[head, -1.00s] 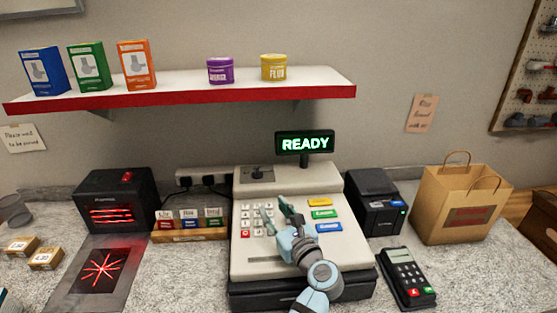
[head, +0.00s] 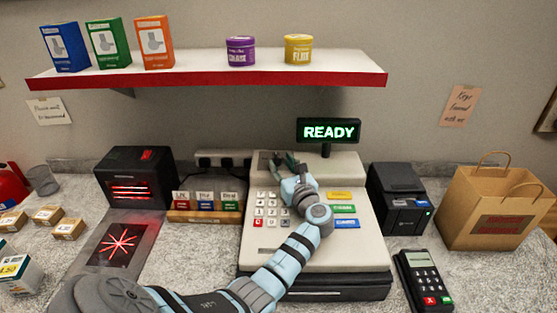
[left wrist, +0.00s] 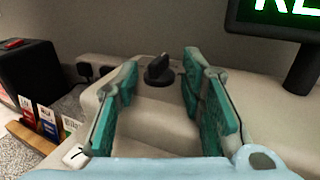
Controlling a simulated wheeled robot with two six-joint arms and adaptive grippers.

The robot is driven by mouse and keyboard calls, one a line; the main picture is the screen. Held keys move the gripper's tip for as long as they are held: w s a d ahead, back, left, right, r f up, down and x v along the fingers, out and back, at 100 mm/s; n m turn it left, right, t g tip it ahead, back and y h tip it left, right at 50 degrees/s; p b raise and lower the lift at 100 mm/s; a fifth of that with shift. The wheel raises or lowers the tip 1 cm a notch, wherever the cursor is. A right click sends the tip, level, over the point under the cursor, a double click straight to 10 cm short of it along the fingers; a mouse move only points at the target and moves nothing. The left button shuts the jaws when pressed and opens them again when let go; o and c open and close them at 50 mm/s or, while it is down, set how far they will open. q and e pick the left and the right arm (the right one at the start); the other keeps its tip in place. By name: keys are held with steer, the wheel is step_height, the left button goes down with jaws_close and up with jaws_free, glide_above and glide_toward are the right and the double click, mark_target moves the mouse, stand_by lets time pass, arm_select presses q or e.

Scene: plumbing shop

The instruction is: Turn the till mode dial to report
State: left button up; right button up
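The till (head: 345,225) is a cream register with a keypad and coloured keys, and its display (head: 328,131) reads READY in green. The mode dial (left wrist: 159,69) is a black knob on the till's raised back ledge. My left gripper (head: 284,160) is at that ledge, its arm reaching across the till. In the left wrist view, the left gripper (left wrist: 162,85) is open, with its two teal fingers apart and the dial showing between and just beyond them. In the head view the gripper covers most of the dial. My right gripper is not in view.
The display post stands right of my left gripper. A box of cards (head: 205,206) and a black scanner unit (head: 139,178) are left of the till. A printer (head: 398,198), card reader (head: 423,280) and paper bag (head: 493,207) are right. A shelf (head: 210,68) hangs above.

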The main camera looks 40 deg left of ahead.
mark_target(276, 159)
arm_select(q)
steer(key=shift+w+a, duration=0.35)
steer(key=shift+a, duration=0.3)
steer(key=shift+w+a+r, duration=0.1)
steer(key=shift+w+a, duration=0.05)
steer(key=shift+a, duration=0.45)
